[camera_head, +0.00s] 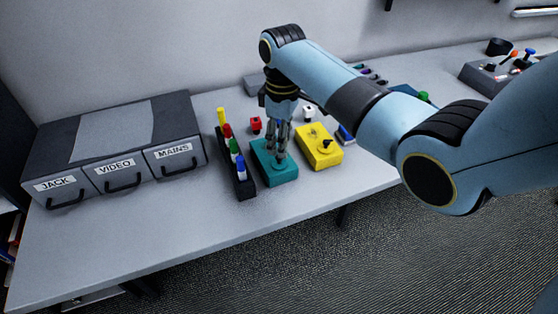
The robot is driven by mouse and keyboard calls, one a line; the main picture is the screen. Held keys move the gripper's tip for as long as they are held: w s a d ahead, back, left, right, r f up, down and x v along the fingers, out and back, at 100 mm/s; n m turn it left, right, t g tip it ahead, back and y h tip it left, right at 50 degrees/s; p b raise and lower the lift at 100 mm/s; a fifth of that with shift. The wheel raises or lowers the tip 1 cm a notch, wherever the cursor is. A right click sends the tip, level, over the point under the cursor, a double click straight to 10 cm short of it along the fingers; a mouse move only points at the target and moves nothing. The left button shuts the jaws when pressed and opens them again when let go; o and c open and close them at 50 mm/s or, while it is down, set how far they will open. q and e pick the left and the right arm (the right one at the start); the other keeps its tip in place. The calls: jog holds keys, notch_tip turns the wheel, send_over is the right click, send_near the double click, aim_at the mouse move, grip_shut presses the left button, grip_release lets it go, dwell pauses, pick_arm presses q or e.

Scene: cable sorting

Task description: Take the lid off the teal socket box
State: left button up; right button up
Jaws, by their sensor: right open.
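The teal socket box (275,174) sits on the grey table near its front edge, between a black rack and a yellow box. Its top looks covered by a teal surface, and the far part is hidden behind my right gripper. My right gripper (279,155) points down over the box's top, with its fingers open. The fingertips are at or just above the lid. I cannot tell whether they touch it. My left gripper does not show.
A black rack (243,187) with coloured plugs stands close on the left. The yellow box (322,156) is close on the right. A drawer unit (115,150) labelled JACK, VIDEO and MAINS stands at the left. A small red item (256,124) lies behind. The front left table is clear.

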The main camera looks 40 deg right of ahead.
aim_at(279, 160)
jog(key=f, duration=0.4)
jog(key=shift+w+a+f, duration=0.2)
jog(key=shift+a+f, duration=0.1)
jog(key=shift+f, duration=0.05)
jog(key=c, duration=0.9)
